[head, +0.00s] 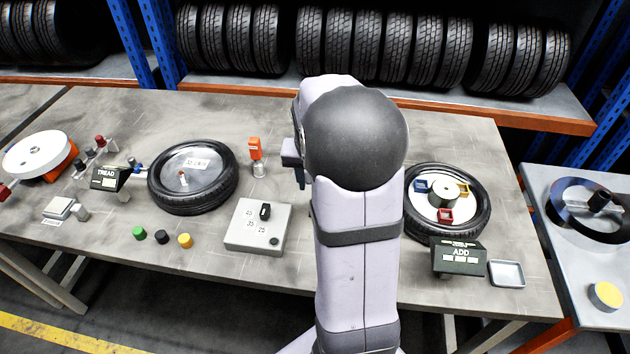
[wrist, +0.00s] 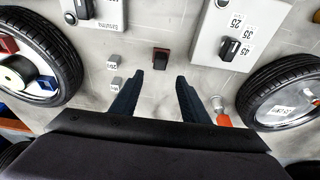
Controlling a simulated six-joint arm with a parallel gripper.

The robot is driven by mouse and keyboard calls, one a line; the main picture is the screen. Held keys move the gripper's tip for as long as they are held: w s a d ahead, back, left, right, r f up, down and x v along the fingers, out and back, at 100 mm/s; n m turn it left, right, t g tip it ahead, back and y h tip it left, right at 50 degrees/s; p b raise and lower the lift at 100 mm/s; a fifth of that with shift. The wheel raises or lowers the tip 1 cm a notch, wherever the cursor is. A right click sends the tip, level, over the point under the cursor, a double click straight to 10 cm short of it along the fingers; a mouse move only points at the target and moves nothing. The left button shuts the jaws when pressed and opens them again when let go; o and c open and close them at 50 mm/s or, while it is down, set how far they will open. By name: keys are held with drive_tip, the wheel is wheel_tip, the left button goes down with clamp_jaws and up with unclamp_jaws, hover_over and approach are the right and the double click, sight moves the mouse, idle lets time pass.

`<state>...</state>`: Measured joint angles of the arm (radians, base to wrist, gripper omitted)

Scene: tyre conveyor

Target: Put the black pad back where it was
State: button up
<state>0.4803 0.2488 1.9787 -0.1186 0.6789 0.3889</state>
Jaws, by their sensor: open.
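A small dark block with a reddish edge (wrist: 161,58) lies on the grey table in the wrist view. It is the likeliest black pad, but I cannot tell for certain. My gripper (wrist: 159,77) is open, its two dark fingers apart, with nothing between them. The block shows just beyond the fingertips, in line with the gap. I cannot judge the height of the fingers above the table. In the head view my arm covers the middle of the table, hiding the block and the fingertips.
Two small grey blocks (wrist: 114,72) lie beside the dark block. A dial box (head: 258,226) and an orange-handled tool (head: 256,155) stand left of my arm. Tyres lie at left (head: 193,207) and right (head: 480,220). A box marked ADD (head: 459,270) and a shallow tray (head: 507,274) are front right.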

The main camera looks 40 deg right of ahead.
drive_tip(key=s+a+f+n+g+y, duration=0.1)
drive_tip(key=s+a+f+n, duration=0.1)
drive_tip(key=s+a+n, duration=0.2)
drive_tip(key=s+a+f+n+g+y, duration=0.1)
drive_tip(key=s+a+n, duration=0.4)
drive_tip(key=s+a, duration=0.6)
drive_tip(key=a+f, duration=0.1)
drive_tip(key=a, duration=0.5)
drive_tip(key=shift+a, duration=0.2)
wheel_tip(320, 180, down, 58)
drive_tip(key=b, duration=5.8)
drive_tip(key=shift+c, duration=0.8)
